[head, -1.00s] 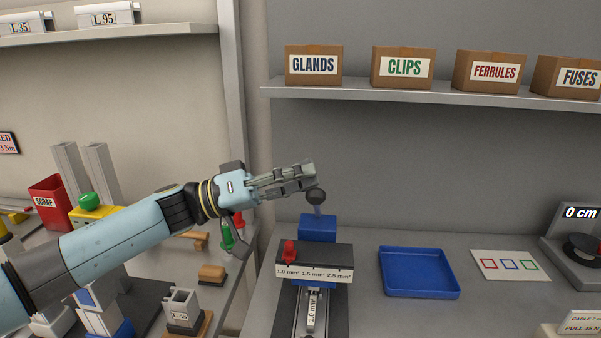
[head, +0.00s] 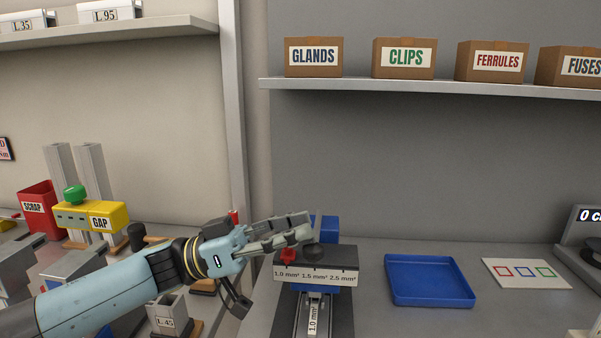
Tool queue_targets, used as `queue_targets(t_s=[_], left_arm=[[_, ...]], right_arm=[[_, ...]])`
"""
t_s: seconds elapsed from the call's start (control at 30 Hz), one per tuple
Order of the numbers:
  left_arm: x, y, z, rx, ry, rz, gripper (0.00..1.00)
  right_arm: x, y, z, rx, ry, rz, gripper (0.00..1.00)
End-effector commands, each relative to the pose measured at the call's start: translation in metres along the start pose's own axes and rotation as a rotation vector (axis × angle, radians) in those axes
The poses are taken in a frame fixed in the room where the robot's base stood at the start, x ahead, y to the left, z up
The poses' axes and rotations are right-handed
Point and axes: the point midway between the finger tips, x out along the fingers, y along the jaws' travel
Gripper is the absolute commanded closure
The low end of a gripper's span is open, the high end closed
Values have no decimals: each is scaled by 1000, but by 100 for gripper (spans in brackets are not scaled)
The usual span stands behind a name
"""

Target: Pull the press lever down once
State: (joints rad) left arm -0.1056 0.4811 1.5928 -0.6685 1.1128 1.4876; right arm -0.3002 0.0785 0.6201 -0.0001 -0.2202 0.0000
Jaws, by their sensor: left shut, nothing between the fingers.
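The press (head: 325,228) is a blue block behind a dark scale bar marked 1.0, 1.5 and 2.5 mm². The lever's rod is hidden. My right gripper is not in view.
A blue tray (head: 430,301) and a white card with coloured squares (head: 525,273) lie to the right. A yellow GAP fixture (head: 90,217) stands left. The bench between press and tray is clear.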

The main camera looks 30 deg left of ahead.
Motion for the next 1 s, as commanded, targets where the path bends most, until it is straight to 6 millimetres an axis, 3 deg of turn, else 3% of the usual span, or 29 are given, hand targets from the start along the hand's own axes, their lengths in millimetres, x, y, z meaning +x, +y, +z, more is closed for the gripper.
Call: queue_targets(t_s=[0.2, 0.73, 0.87, 1.0], left_arm=[[-4, 1, 11, -2, -2, -1, 100], [-6, 2, 16, -8, -9, -6, 100], [-4, 3, 10, -7, -9, -5, 100], [3, 8, -12, -3, -7, -1, 100]], right_arm=[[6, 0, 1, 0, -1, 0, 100], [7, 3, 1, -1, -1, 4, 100], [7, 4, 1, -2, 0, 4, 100], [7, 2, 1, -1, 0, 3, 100]])
